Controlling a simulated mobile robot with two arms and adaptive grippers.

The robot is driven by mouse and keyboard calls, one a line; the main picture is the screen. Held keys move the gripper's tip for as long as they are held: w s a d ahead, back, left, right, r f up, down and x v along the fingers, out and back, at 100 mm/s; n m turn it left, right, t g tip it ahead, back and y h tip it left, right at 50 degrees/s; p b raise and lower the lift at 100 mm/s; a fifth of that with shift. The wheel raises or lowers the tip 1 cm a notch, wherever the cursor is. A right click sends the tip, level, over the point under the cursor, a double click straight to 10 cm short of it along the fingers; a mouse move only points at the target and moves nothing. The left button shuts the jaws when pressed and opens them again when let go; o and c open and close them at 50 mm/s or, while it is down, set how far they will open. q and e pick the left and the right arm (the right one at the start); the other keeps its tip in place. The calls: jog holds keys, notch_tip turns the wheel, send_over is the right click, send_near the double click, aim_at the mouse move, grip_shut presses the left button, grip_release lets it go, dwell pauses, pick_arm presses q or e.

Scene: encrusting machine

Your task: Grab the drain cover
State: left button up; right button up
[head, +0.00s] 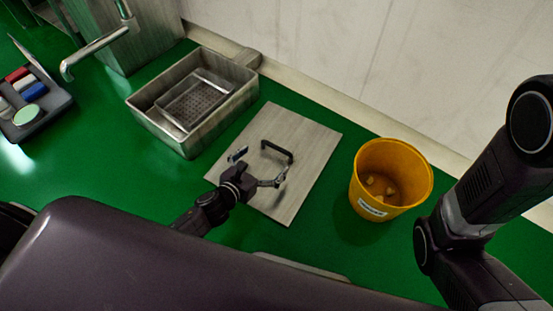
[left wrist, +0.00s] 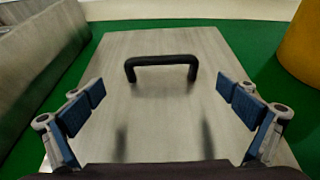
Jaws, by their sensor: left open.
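The drain cover (head: 308,150) looks like a flat, grey, grained plate with a black bar handle (head: 277,149), lying on the green surface. In the left wrist view the cover (left wrist: 160,125) fills the middle, with its handle (left wrist: 162,62) raised across it beyond the fingertips. My left gripper (head: 260,168) is open and empty above the cover, just short of the handle. In the left wrist view its blue-padded fingers (left wrist: 159,90) stand wide apart, one on each side, not touching the handle. My right gripper is out of view.
A metal basin (head: 180,140) with a perforated tray (head: 196,100) stands left of the cover. A yellow bucket (head: 420,180) with pale pieces inside stands right. A tap (head: 95,45) and a dark case (head: 45,120) are farther left. A pale wall (head: 400,60) is behind.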

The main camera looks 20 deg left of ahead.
aim_at(277, 149)
pick_arm(q)
jog(key=b+x, duration=0.4)
jog(key=x, duration=0.2)
jog(key=shift+d, duration=0.15)
jog(key=shift+w+d+f+b, duration=0.1)
jog(key=shift+w+d+b, duration=0.05)
jog(key=shift+w+b, duration=0.35)
jog(key=shift+w, duration=0.1)
